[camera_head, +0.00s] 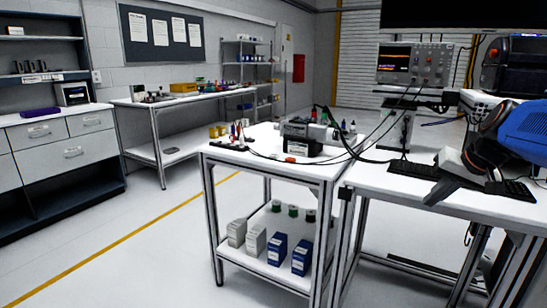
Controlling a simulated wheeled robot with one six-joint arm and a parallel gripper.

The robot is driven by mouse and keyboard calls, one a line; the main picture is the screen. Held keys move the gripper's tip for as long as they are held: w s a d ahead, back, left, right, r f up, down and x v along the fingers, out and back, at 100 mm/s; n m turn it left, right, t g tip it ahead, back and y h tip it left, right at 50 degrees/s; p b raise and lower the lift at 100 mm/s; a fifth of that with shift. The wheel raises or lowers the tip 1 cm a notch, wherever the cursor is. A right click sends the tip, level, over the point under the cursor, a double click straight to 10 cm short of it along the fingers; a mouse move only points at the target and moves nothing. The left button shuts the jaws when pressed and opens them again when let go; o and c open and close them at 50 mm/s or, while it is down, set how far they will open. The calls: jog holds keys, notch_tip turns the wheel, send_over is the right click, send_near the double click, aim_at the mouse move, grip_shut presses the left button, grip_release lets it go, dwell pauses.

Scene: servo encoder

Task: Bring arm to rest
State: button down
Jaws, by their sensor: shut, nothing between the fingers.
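My arm comes in from the right edge, with a blue link and dark joints. My gripper (432,199) is at its end, pointing down and left above the white bench (405,185) at the right. Its fingers look shut, with nothing seen between them. The gripper is to the right of the servo unit (300,138), a grey and black motor lying on the white cart (268,163), and is apart from it. Part of the bench is hidden behind my arm.
A bench instrument (415,63) stands behind the bench with cables running down to the cart. A dark keyboard (412,169) lies near my gripper. Boxes (277,249) and spools stand on the cart's lower shelf. The floor (130,260) at the left is clear.

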jog(key=s+a+f+n, duration=0.2)
jog(key=s+a+f, duration=0.5)
jog(key=s, duration=0.3)
jog(key=s+a+f+n+g+h, duration=0.1)
jog(key=s+a+f+n, duration=0.1)
jog(key=s+a+f, duration=0.5)
jog(key=s, duration=0.3)
jog(key=shift+s+f+n, duration=0.35)
jog(key=shift+f+n, duration=0.05)
dwell(1.5)
